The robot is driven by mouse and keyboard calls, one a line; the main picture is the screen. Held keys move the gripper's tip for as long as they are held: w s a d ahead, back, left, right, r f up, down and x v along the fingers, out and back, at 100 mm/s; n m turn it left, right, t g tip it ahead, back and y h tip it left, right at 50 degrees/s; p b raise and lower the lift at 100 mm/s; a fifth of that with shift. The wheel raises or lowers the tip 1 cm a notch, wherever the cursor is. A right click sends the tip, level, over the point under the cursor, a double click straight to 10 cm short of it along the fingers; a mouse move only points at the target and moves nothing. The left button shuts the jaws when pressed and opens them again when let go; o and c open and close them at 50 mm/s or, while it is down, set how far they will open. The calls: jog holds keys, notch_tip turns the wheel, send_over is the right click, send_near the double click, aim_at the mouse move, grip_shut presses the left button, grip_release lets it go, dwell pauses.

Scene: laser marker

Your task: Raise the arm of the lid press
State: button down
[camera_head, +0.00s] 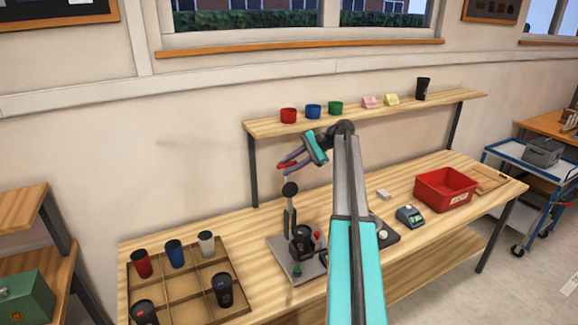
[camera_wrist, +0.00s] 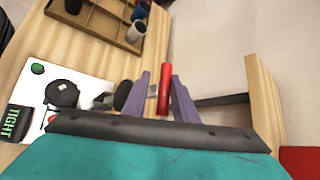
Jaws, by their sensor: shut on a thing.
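The lid press (camera_head: 276,247) stands on the workbench, with a grey base plate, a dark upright and a round black pivot (camera_head: 290,189) at its top. Its arm ends in a red handle (camera_wrist: 164,88), which lies between the purple fingers of my gripper (camera_wrist: 160,97) in the wrist view. My gripper (camera_head: 288,165) is shut on this handle, above the pivot in the head view. The press base also shows in the wrist view (camera_wrist: 85,82), with a green button, a dark round part and a display reading "TIGHT". My arm hides part of the bench right of the press.
A divided wooden tray (camera_head: 182,280) with several cups is left of the press. A blue-grey device (camera_head: 410,216) and a red bin (camera_head: 446,188) stand to the right. A shelf (camera_head: 380,112) with small cups and note pads runs behind, near my gripper.

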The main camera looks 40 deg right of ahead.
jog(key=shift+d+f, duration=0.25)
jog(key=c, duration=1.7)
grip_release()
jog(key=shift+c, duration=0.2)
jog(key=v, duration=1.3)
jog(key=shift+s+d+r+b, duration=0.2)
jog(key=shift+d+r+b, duration=0.05)
jog(key=shift+b, duration=0.1)
jog(key=shift+s+f, duration=0.1)
jog(key=shift+s, duration=0.05)
